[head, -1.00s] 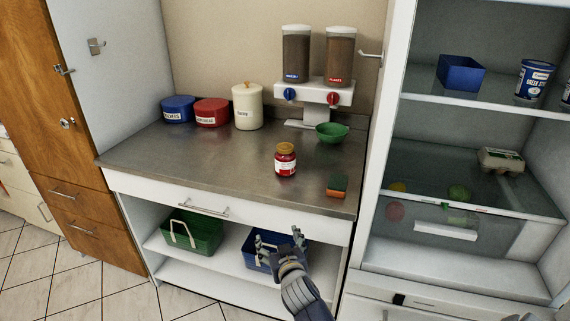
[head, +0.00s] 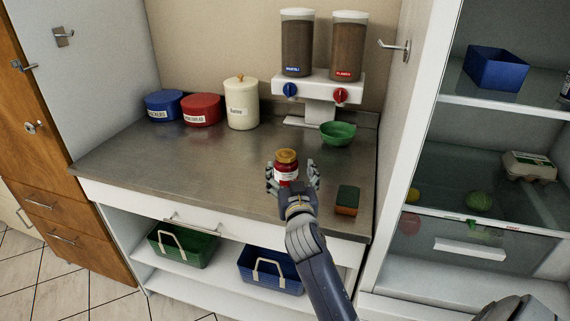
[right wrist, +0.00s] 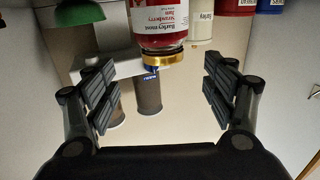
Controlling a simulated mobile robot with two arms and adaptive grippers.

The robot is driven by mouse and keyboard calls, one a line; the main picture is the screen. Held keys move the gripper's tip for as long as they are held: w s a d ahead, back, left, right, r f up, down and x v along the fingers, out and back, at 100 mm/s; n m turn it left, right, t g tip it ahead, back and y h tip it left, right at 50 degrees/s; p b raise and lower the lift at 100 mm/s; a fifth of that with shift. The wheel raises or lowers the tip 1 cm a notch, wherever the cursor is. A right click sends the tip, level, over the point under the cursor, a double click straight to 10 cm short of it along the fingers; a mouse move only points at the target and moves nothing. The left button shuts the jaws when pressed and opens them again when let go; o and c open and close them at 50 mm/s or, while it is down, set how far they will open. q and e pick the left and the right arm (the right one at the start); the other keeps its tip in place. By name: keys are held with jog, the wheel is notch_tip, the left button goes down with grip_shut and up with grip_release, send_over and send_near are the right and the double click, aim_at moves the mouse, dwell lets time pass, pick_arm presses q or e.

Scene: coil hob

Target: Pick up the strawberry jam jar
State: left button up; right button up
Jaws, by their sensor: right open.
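The strawberry jam jar (head: 287,169) stands upright on the steel counter in the head view, red with a gold lid and a white label. My right gripper (head: 293,180) is open at the jar, its fingers to the left and right of it, and hides its lower part. In the right wrist view the jar (right wrist: 161,22) appears upside down at the top centre, with its label readable. It lies between and beyond the open fingers of the gripper (right wrist: 160,92), with gaps on both sides. My left gripper is not in view.
A green bowl (head: 338,133) sits under the cereal dispenser (head: 318,88). Blue (head: 164,106), red (head: 201,110) and cream (head: 242,104) canisters stand back left. The counter's left half (head: 150,160) is clear.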

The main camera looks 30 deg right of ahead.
aim_at(287, 160)
jog(key=x, duration=0.2)
jog(key=shift+w+d+r, duration=0.15)
jog(key=shift+w+r, duration=0.15)
jog(key=shift+w+d+f, duration=0.1)
jog(key=shift+w, duration=0.1)
jog(key=shift+w+d+f, duration=0.1)
jog(key=shift+w+d, duration=0.05)
jog(key=shift+w, duration=0.1)
jog(key=p+x, duration=0.1)
jog(key=x, duration=0.3)
jog(key=shift+w+a+f, duration=0.1)
jog(key=shift+a+f, duration=0.05)
jog(key=shift+a, duration=0.05)
jog(key=shift+w+d+f, duration=0.1)
jog(key=shift+w+d, duration=0.05)
jog(key=shift+w, duration=0.1)
jog(key=shift+w+d, duration=0.1)
jog(key=shift+w, duration=0.05)
jog(key=shift+c, duration=0.6)
jog(key=c, duration=1.3)
grip_shut()
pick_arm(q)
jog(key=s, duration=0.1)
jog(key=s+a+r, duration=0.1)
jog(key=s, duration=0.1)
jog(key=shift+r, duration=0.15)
pick_arm(e)
jog(key=shift+r, duration=0.2)
